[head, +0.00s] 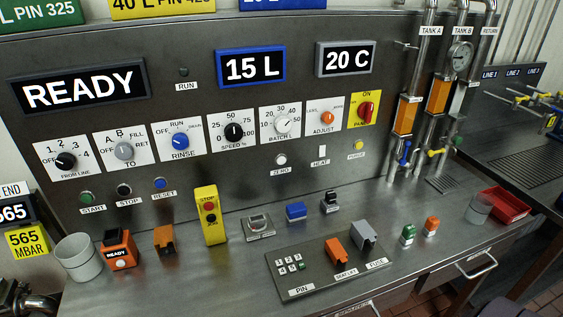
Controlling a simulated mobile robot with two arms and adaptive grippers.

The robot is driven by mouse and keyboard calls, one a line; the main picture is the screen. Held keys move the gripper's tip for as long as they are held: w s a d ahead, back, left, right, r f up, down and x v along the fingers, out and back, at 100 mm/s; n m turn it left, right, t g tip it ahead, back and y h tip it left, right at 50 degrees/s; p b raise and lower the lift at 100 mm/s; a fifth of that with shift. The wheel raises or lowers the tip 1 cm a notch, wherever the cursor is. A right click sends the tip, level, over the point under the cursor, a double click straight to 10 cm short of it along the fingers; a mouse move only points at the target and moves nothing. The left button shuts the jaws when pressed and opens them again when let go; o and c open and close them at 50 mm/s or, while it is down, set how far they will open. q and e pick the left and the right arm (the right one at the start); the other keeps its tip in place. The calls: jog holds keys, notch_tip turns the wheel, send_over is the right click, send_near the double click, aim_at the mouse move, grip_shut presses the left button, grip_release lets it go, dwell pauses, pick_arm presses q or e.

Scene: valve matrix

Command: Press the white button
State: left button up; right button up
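A small round white button (281,160) sits on the upright steel panel, just above the label ZERO and below the BATCH L knob. It is unobstructed, with no gripper near it. A white rectangular switch (322,151) labelled HEAT is to its right. Neither of my grippers is in the head view.
A yellow POWER button (359,145) is further right. Green START (86,197), dark STOP (123,189) and blue RESET (160,184) buttons are at left.

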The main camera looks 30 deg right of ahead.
grip_shut()
dwell(1.1)
